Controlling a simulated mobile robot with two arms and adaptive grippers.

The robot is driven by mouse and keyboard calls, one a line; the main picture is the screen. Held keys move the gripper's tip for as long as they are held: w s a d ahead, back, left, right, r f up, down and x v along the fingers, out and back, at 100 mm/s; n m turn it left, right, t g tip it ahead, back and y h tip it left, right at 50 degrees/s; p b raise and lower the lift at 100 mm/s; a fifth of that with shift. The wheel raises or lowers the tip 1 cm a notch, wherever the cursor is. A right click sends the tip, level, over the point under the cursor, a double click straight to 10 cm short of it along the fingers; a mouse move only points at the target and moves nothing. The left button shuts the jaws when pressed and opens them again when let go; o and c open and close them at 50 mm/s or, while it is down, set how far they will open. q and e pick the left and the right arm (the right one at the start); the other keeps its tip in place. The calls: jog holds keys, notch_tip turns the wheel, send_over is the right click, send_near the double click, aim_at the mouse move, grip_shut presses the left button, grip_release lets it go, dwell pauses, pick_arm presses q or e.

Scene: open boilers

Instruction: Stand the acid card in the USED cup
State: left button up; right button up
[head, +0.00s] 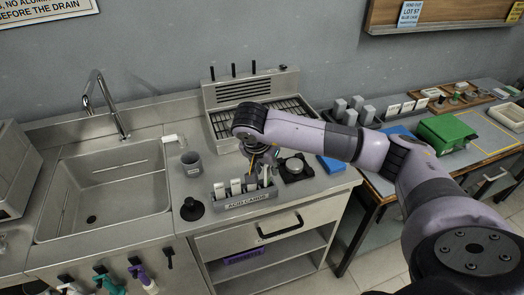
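The grey holder labelled ACID CARDS (246,200) stands near the front edge of the steel counter, with several white cards (236,186) upright in it. My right gripper (264,172) points down over the right end of this holder, close to the rightmost cards. Its fingers are small and partly hidden by the wrist, so I cannot tell if they are open or hold a card. A dark grey cup (191,164) stands upright to the left of the holder, beside the sink. No USED label is readable on it. My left gripper is not in view.
A black knob-like object (192,209) stands left of the holder. A round dish on a black base (293,168) is right of the gripper. A slotted steel unit (257,98) stands behind. The sink (105,190) is at left. A green box (446,133) sits on the right table.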

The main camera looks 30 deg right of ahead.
jog(key=b+v, duration=0.1)
jog(key=v, duration=1)
jog(key=shift+r, duration=0.4)
jog(key=shift+s, duration=0.15)
